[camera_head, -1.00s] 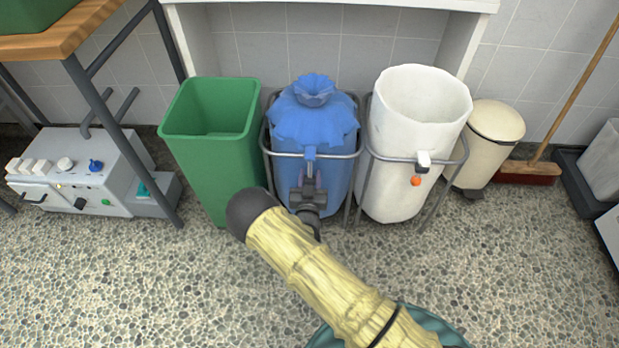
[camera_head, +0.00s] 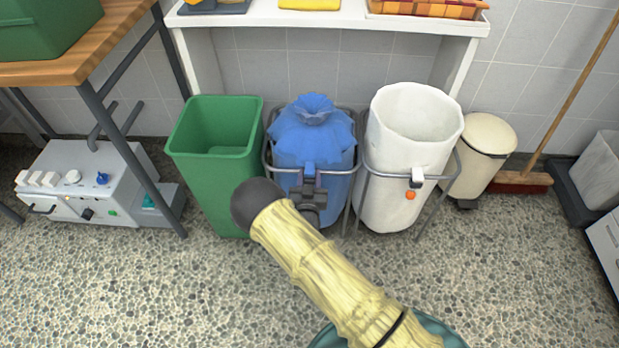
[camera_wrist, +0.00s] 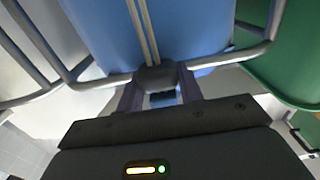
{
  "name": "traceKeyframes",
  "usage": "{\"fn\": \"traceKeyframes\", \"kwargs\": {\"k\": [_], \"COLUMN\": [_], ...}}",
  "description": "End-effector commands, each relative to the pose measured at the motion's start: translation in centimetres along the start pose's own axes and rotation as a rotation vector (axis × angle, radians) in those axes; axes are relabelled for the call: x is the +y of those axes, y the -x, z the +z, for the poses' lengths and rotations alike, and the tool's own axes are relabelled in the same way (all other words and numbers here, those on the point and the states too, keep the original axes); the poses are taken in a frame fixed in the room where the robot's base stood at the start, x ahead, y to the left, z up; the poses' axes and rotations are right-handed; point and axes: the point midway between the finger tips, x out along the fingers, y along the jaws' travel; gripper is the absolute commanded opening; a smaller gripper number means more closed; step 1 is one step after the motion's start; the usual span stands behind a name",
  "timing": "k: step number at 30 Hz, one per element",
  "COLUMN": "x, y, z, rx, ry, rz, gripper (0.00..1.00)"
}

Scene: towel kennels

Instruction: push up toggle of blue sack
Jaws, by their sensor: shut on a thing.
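The blue sack (camera_head: 314,140) hangs in a grey metal frame, its top gathered into a ruffled neck. My gripper (camera_head: 308,182) is in front of the sack and shut on the toggle. In the wrist view, a dark block of the toggle (camera_wrist: 157,77) sits between the two fingers of my gripper (camera_wrist: 160,88). Two pale cords (camera_wrist: 145,30) run from the block along the blue cloth. The fingers hide part of the toggle.
A green bin (camera_head: 214,140) stands close on the left. A white sack (camera_head: 408,150) with a white toggle and orange button hangs on the right. A cream pedal bin (camera_head: 487,150) and a broom stand further right. A shelf (camera_head: 330,18) is above; the floor in front is clear.

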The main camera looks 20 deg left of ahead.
Motion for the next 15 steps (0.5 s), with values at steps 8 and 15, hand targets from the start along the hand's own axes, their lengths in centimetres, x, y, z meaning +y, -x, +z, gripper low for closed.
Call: {"fn": "traceKeyframes", "kwargs": {"k": [8, 15], "x": [-0.01, 0.00], "y": [0.36, 0.24], "z": [0.43, 0.31], "rx": [-0.010, -0.007], "ry": [0.002, 0.001], "rz": [0.000, 0.000], "gripper": [0.00, 0.58]}}
